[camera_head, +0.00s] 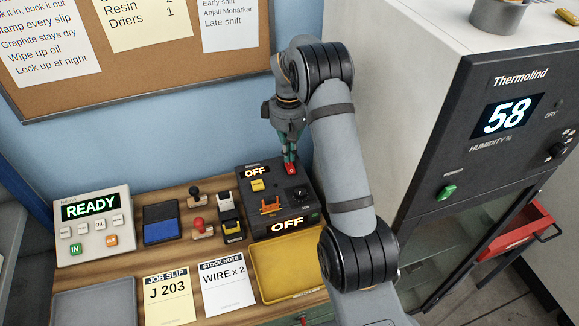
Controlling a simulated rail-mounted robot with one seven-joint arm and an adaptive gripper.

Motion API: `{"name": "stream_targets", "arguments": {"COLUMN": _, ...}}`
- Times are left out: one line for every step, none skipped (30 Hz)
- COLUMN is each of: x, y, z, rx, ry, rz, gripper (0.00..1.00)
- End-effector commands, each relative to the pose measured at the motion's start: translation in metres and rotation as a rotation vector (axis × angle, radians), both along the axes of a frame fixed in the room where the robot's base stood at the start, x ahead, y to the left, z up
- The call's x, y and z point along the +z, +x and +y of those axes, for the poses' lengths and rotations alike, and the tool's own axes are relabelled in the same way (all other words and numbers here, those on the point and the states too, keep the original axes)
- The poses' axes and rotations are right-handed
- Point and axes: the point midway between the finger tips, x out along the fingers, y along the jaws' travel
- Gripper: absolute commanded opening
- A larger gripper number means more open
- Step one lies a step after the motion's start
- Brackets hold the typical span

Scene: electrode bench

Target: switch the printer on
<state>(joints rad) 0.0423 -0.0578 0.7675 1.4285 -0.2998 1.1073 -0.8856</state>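A dark box (258,221) with two lit displays stands at the bench's back right; I cannot read a name on it, so whether it is the printer is unclear. Its upper display (255,172) and its front display (287,225) both read OFF. A small red control (291,170) is at its back right corner. It also has a yellow button (257,185), an orange part (270,207) and a black knob (299,193). My gripper (290,160) points down with its fingers together, right at the red control. Whether they touch it is hidden.
A white device (92,222) reading READY, a blue-and-black pad (160,225) and stamps (202,228) stand left of the box. A yellow tray (285,271) and paper slips (170,296) lie in front. A tall humidity cabinet (480,130) stands right of my arm.

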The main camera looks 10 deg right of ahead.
Motion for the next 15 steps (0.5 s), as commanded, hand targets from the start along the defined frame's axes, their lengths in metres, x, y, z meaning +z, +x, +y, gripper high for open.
{"name": "stream_targets", "arguments": {"x": -0.001, "y": 0.0, "z": 0.0, "rx": 0.0, "ry": 0.0, "rz": 0.0, "gripper": 0.0}}
{"name": "stream_targets", "arguments": {"x": -0.0014, "y": 0.0, "z": 0.0, "rx": 0.0, "ry": 0.0, "rz": 0.0, "gripper": 0.0}}
{"name": "stream_targets", "arguments": {"x": -0.0021, "y": 0.0, "z": 0.0, "rx": 0.0, "ry": 0.0, "rz": 0.0, "gripper": 0.0}}
{"name": "stream_targets", "arguments": {"x": -0.0025, "y": -0.0001, "z": -0.0001, "rx": 0.0, "ry": 0.0, "rz": 0.0, "gripper": 0.0}}
{"name": "stream_targets", "arguments": {"x": -0.0031, "y": -0.0001, "z": -0.0001, "rx": 0.0, "ry": 0.0, "rz": 0.0, "gripper": 0.0}}
{"name": "stream_targets", "arguments": {"x": -0.0037, "y": -0.0001, "z": -0.0001, "rx": 0.0, "ry": 0.0, "rz": 0.0, "gripper": 0.0}}
{"name": "stream_targets", "arguments": {"x": -0.0042, "y": -0.0001, "z": -0.0001, "rx": 0.0, "ry": 0.0, "rz": 0.0, "gripper": 0.0}}
{"name": "stream_targets", "arguments": {"x": -0.0046, "y": -0.0001, "z": 0.0, "rx": 0.0, "ry": 0.0, "rz": 0.0, "gripper": 0.0}}
{"name": "stream_targets", "arguments": {"x": -0.0053, "y": -0.0001, "z": -0.0001, "rx": 0.0, "ry": 0.0, "rz": 0.0, "gripper": 0.0}}
{"name": "stream_targets", "arguments": {"x": -0.0057, "y": -0.0001, "z": -0.0001, "rx": 0.0, "ry": 0.0, "rz": 0.0, "gripper": 0.0}}
{"name": "stream_targets", "arguments": {"x": -0.0062, "y": -0.0001, "z": -0.0001, "rx": 0.0, "ry": 0.0, "rz": 0.0, "gripper": 0.0}}
{"name": "stream_targets", "arguments": {"x": -0.0068, "y": -0.0001, "z": -0.0001, "rx": 0.0, "ry": 0.0, "rz": 0.0, "gripper": 0.0}}
{"name": "stream_targets", "arguments": {"x": -0.0072, "y": -0.0001, "z": -0.0001, "rx": 0.0, "ry": 0.0, "rz": 0.0, "gripper": 0.0}}
{"name": "stream_targets", "arguments": {"x": -0.0077, "y": -0.0001, "z": -0.0001, "rx": 0.0, "ry": 0.0, "rz": 0.0, "gripper": 0.0}}
{"name": "stream_targets", "arguments": {"x": -0.0083, "y": -0.0001, "z": -0.0001, "rx": 0.0, "ry": 0.0, "rz": 0.0, "gripper": 0.0}}
